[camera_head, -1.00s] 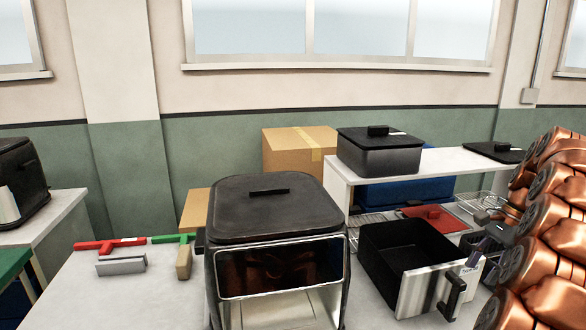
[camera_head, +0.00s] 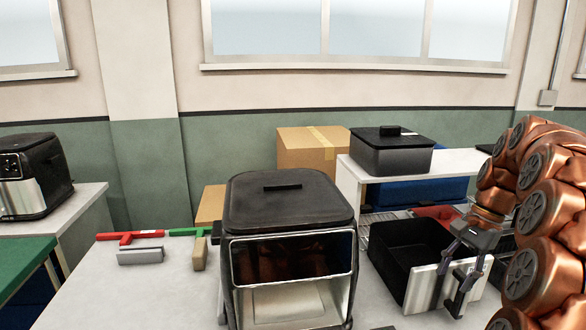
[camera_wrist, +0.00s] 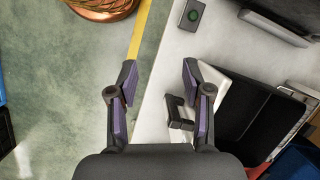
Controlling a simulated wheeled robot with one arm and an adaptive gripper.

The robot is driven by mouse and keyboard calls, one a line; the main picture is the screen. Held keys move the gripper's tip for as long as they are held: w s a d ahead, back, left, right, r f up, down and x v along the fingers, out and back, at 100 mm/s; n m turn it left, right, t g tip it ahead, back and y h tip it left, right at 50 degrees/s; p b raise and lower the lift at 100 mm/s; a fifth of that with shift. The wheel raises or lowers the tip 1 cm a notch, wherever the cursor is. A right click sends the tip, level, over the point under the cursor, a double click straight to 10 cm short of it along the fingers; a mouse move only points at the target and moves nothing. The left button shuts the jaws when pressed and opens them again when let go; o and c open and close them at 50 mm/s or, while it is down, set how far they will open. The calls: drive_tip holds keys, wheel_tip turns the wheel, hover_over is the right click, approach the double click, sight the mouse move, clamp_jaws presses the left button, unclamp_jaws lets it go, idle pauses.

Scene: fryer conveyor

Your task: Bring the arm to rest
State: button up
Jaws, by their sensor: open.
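My gripper (camera_head: 456,284) is open and empty. In the head view it hangs at the light front of the black fryer drawer (camera_head: 398,272), overlapping the handle. In the wrist view my gripper (camera_wrist: 159,74) has its two purple-padded fingers spread wide. The drawer handle (camera_wrist: 180,116) shows inside the gap, close beside the right finger; I cannot tell if they touch. The drawer is out of the fryer, standing on the worktop with its cavity facing up. My copper-coloured arm fills the right side of the head view.
A black fryer (camera_head: 288,205) with an open front stands left of the drawer. A white shelf (camera_head: 455,163) behind carries a black lidded box (camera_head: 391,152). Red (camera_head: 130,237) and green (camera_head: 188,232) tools lie at left. In the wrist view, floor (camera_wrist: 70,70) shows beyond the worktop edge.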

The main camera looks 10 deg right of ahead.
drive_tip(key=s+a+n+g+h, duration=0.1)
drive_tip(key=s+a+n, duration=0.35)
drive_tip(key=a, duration=0.55)
drive_tip(key=s+a+n+h, duration=0.1)
drive_tip(key=s+a+n, duration=0.35)
drive_tip(key=a, duration=0.55)
drive_tip(key=s+a+f+n, duration=0.2)
drive_tip(key=s+f, duration=0.1)
drive_tip(key=s, duration=0.4)
drive_tip(key=s+a+f+n+h+p, duration=0.1)
drive_tip(key=s+a+f+n, duration=0.2)
drive_tip(key=s, duration=0.5)
drive_tip(key=shift+a+f+h+p, duration=0.3)
drive_tip(key=shift+a+f, duration=0.05)
drive_tip(key=shift+f, duration=0.35)
